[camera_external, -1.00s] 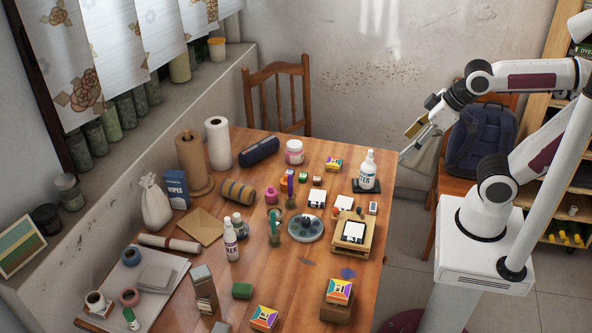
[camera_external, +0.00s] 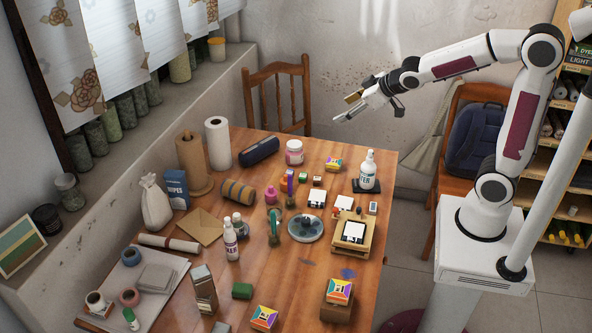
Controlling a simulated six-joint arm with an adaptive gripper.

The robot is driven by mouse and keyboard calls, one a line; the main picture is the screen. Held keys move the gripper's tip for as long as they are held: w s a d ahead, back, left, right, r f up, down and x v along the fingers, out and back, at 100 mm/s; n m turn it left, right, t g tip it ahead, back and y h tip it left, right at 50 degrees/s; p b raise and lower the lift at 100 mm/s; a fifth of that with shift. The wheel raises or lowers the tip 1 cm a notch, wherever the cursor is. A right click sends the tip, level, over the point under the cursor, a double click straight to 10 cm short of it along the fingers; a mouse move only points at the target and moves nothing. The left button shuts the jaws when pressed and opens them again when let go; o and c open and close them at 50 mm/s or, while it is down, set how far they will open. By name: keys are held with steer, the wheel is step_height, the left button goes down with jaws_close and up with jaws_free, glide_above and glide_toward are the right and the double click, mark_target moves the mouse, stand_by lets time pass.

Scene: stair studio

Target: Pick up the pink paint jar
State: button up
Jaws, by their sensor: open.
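The pink paint jar (camera_external: 294,153) stands upright near the far edge of the wooden table. It has a whitish lid and a pink body with a pale label. My gripper (camera_external: 343,108) is open and empty. In the picture it is up and to the right of the jar, raised above the table's far right part and apart from everything. The jar is fully in view.
A dark blue case (camera_external: 259,151) lies just left of the jar. A small colourful box (camera_external: 333,164) and a white bottle (camera_external: 367,170) stand to its right. A wooden chair (camera_external: 278,95) stands behind the table.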

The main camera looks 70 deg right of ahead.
mark_target(300, 144)
steer(key=w+d+f+n+t, duration=0.1)
steer(key=w+d+f+t, duration=0.1)
steer(key=w+d+f, duration=0.9)
steer(key=w+d+f+t+y, duration=0.1)
steer(key=d+f+y, duration=0.1)
steer(key=f, duration=0.5)
steer(key=w+d+f+t+y, duration=0.1)
steer(key=w+f+y, duration=0.1)
steer(key=f, duration=0.4)
steer(key=shift+d+f+n+t, duration=0.3)
steer(key=shift+d+f+t, duration=0.05)
steer(key=shift+t, duration=0.05)
steer(key=shift+x, duration=1.3)
steer(key=shift+f+x, duration=0.15)
steer(key=shift+x, duration=1.15)
steer(key=shift+f+x, duration=0.1)
steer(key=shift+x, duration=1.2)
steer(key=shift+s, duration=0.1)
